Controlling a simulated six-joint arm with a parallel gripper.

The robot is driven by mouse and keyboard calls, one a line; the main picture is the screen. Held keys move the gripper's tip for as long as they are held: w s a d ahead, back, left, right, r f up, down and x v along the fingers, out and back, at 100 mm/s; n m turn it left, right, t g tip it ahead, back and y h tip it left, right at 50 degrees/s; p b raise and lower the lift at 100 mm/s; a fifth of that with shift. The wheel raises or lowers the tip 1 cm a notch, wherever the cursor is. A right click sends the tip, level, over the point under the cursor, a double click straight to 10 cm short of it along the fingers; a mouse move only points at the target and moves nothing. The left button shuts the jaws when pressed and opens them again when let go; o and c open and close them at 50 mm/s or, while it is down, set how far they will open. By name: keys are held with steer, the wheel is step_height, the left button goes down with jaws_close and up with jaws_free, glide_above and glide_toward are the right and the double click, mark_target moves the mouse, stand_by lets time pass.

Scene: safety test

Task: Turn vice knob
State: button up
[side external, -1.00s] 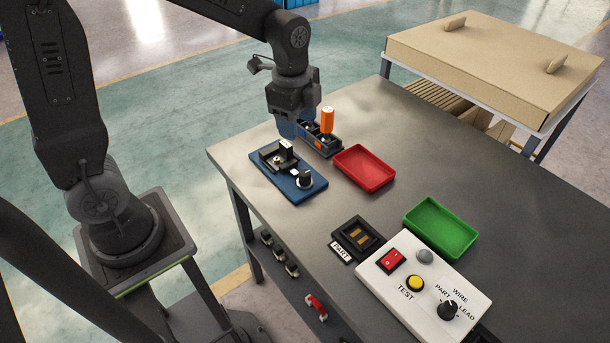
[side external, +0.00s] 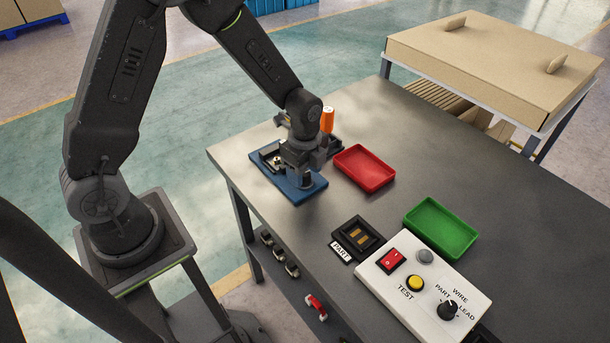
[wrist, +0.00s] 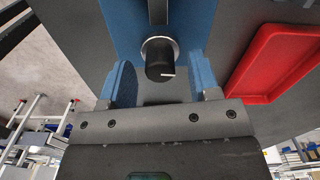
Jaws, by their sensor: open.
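The vice is a blue base plate (side external: 284,186) with a dark jaw block and small metal parts (side external: 271,158), near the left end of the grey table. Its knob (wrist: 158,70) is black with a white line and a metal collar, seen end-on in the wrist view.
A red tray (side external: 364,168) lies right of the vice, and an orange-handled tool (side external: 327,119) stands behind my gripper. A part socket (side external: 345,222), a green tray (side external: 440,229) and a white test box (side external: 425,282) are farther right. The table between vice and socket is clear.

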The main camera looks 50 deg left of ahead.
steer(key=shift+f, duration=0.95)
steer(key=c, duration=0.9)
